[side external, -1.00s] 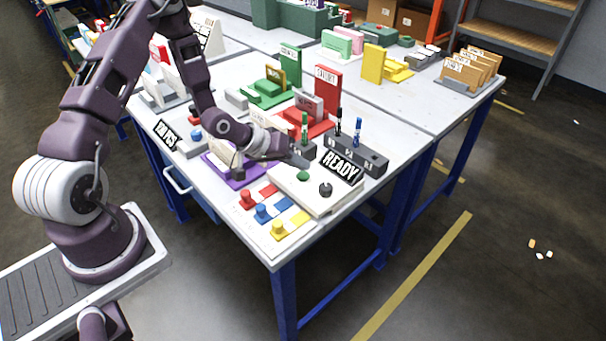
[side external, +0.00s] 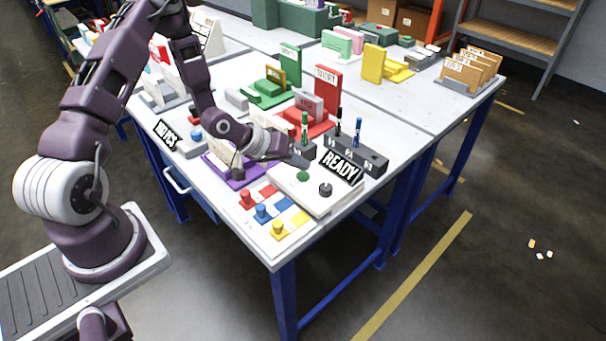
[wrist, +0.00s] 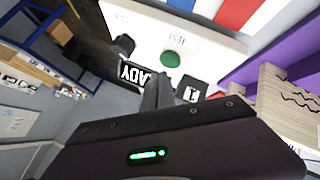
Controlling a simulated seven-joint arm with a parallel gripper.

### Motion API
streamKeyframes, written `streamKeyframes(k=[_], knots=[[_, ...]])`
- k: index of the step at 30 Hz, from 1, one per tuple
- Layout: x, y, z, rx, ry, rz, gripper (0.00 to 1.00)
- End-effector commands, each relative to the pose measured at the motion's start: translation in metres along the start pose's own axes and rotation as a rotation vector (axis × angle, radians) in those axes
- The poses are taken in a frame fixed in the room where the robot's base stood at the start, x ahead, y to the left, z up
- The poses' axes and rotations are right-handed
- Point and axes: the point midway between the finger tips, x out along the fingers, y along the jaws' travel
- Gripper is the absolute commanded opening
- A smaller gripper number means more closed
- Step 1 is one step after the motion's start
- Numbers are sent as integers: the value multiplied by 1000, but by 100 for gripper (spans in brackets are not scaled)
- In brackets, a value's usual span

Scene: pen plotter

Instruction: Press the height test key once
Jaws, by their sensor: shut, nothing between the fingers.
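The test key is a round green button (side external: 303,176) on a white plotter panel (side external: 296,194). In the wrist view the green button (wrist: 171,59) sits beside upside-down lettering that reads TEST. My gripper (side external: 303,163) is shut and empty, with its tips close to the button on the side toward the READY sign. In the wrist view the shut fingers (wrist: 157,82) end just short of the button in the picture, and the button's top is uncovered. I cannot tell the exact height of the tips above the panel.
A black knob (side external: 325,189) stands on the same panel. The READY sign (side external: 340,167) and a dark pen rack (side external: 374,164) with upright pens are close by. Red, blue and yellow pegs (side external: 262,212) are in front, and a purple tray (side external: 228,176) lies left.

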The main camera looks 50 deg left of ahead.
Motion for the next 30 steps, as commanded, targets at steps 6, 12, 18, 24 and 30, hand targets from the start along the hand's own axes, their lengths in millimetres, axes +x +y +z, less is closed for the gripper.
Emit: streamKeyframes(k=[6,12,18,24,30], knots=[[0,0,0,0,0,0,0],[0,0,0,0,0,0,0],[0,0,0,0,0,0,0],[4,-3,4,0,-1,0,0],[6,-4,5,0,-1,0,0]])
